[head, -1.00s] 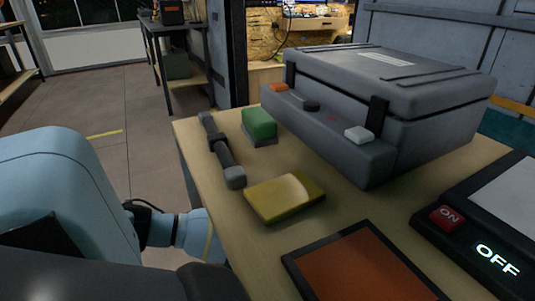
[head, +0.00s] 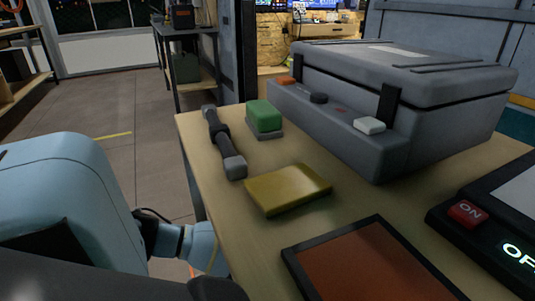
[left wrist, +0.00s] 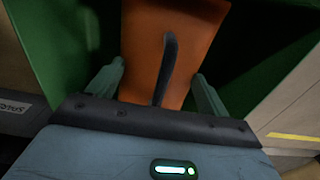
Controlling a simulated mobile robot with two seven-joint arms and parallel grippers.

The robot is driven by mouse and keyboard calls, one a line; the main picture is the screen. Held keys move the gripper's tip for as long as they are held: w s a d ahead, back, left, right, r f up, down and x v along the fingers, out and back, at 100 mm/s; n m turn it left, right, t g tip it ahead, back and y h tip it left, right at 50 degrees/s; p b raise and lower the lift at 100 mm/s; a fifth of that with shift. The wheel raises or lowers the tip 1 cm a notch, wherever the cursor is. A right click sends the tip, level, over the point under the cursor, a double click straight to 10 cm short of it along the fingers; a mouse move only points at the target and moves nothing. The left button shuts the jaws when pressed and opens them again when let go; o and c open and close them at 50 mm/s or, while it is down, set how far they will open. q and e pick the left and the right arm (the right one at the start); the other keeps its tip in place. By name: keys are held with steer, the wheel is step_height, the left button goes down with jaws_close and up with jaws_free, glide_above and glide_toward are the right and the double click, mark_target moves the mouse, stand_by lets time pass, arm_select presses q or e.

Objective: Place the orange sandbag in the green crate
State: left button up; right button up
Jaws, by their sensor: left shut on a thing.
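In the left wrist view the orange sandbag (left wrist: 190,45), with a dark strap handle (left wrist: 167,70), is between the fingers of my left gripper (left wrist: 158,70), which is shut on it. Walls of the green crate (left wrist: 48,45) show on both sides of the bag, with a dark interior behind it. The bag is over or within the crate's opening; I cannot tell how deep, and its far end is cut off. In the head view my left arm reaches down beside the table, and its gripper is hidden. My right gripper is not in view.
The wooden table (head: 220,205) stands right of my left arm. Open floor (head: 135,110) lies beyond.

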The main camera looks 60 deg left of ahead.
arm_select(q)
step_height(320, 180, down, 4)
steer(key=shift+f+b, duration=0.25)
steer(key=shift+b, duration=0.95)
steer(key=shift+f, duration=0.1)
steer(key=o, duration=2)
